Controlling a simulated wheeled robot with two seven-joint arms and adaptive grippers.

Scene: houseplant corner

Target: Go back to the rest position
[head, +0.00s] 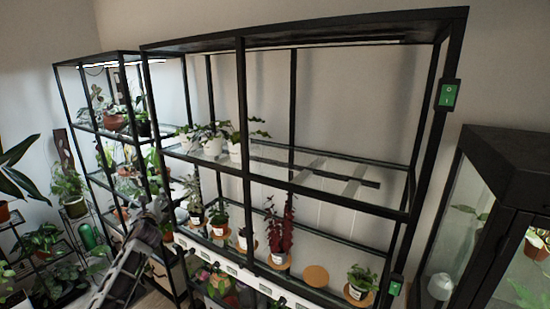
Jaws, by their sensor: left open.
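My left arm rises from the bottom left of the head view. Its left gripper (153,210) is open, in front of the gap between the two black shelf racks. It is small and dark here, and I see nothing held in it. My right gripper is not in view.
The large black rack (350,202) has potted plants on its upper glass shelf and a lower row with a red-leaved plant (279,232) and an empty round cork mat (316,276). A smaller rack (98,58) stands behind left. A glass cabinet (480,220) stands right. Plants crowd the left.

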